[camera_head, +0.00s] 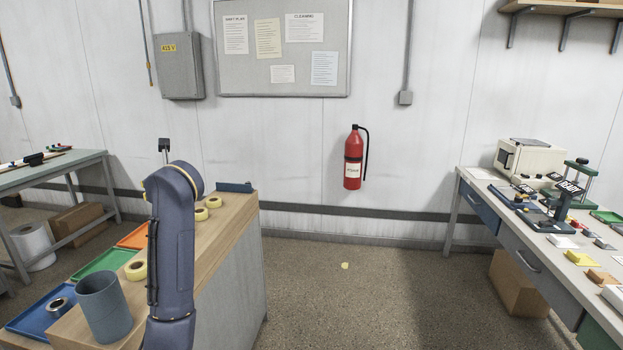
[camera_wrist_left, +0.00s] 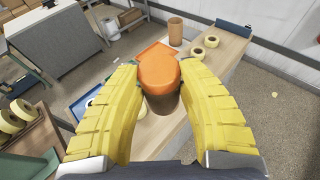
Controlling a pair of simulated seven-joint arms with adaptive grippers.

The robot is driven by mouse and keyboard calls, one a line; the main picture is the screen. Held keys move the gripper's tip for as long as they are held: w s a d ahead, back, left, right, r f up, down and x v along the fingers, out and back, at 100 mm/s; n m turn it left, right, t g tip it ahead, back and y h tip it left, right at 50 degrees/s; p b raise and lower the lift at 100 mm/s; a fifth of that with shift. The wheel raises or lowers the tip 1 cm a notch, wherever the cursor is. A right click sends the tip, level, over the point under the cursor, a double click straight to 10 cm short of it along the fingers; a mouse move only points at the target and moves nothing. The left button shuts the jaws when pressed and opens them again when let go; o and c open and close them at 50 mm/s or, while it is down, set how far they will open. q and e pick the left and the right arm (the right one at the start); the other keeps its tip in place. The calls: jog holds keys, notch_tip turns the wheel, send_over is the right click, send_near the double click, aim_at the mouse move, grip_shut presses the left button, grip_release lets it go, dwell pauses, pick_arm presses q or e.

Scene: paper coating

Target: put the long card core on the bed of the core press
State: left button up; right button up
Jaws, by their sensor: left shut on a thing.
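My left gripper (camera_wrist_left: 158,88) has two yellow ribbed fingers in the left wrist view. They are shut on a brown cylinder with an orange top (camera_wrist_left: 158,72), seen nearly end-on; I cannot tell its length or whether it is the long card core. In the head view my left arm rises over the wooden counter, and its gripper is hidden. On the right bench stand a green-framed device with posts (camera_head: 580,175) and a dark device with a labelled plate (camera_head: 566,192); I cannot tell which is the core press. My right gripper is not in view.
The wooden counter (camera_head: 235,215) carries yellow rolls (camera_head: 201,214) and an orange tray (camera_head: 133,236), a green tray (camera_head: 100,262) and a blue tray (camera_head: 35,316). A brown upright cylinder (camera_wrist_left: 175,30) stands there too.

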pick_arm(q)
jog(key=s+d+f+m+t+h, duration=0.3)
jog(key=s+d+f+m+h, duration=0.35)
jog(key=s+d+f, duration=0.7)
jog(key=s+d+f+h, duration=0.1)
jog(key=s+d+f, duration=0.1)
jog(key=f, duration=0.3)
jog(key=s+d+f+h, duration=0.1)
jog(key=s+d+f, duration=0.2)
jog(key=s+f, duration=0.1)
jog(key=shift+s+f+m, duration=0.15)
jog(key=shift+f+m, duration=0.3)
jog(key=shift+f, duration=0.35)
jog(key=shift+a, duration=0.15)
